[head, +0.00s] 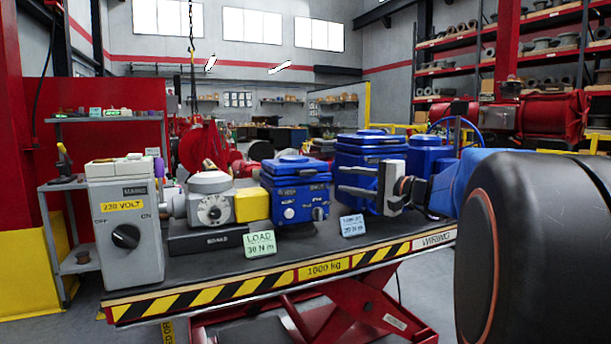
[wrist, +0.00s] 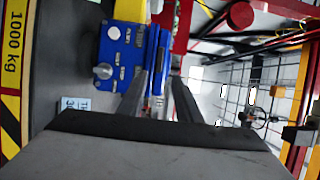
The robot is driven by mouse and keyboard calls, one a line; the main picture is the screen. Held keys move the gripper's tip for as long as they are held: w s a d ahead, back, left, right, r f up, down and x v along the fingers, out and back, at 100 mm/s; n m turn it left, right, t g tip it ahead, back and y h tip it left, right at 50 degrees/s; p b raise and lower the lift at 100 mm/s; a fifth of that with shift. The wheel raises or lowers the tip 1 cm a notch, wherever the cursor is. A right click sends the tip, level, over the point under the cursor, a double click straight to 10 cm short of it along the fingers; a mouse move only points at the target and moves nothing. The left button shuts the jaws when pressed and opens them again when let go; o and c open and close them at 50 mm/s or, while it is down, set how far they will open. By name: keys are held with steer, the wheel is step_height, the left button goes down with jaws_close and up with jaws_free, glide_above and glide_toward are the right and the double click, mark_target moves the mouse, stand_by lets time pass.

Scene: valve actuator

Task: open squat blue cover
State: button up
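The squat blue unit (head: 295,200) stands mid-table with its blue cover (head: 293,165) seated on top, so it looks closed. In the wrist view the same blue unit (wrist: 133,60) appears turned sideways, with a pale knob on its face. Its cover is partly hidden there by a finger. My gripper (head: 345,180) points left, to the right of the squat unit and in front of a taller blue unit (head: 372,148). Its two fingers are apart with nothing visible between them. They also show apart in the wrist view (wrist: 168,78).
A grey switch box (head: 128,215) and a grey actuator with a yellow block (head: 252,204) stand left on the black table (head: 310,250). A green card (head: 260,243) and a pale blue card (head: 352,225) stand at the front. Another blue unit (head: 430,152) is behind my gripper.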

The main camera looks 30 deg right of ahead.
mark_target(310, 173)
steer(key=x, duration=1.3)
steer(key=shift+a, duration=0.1)
jaws_close()
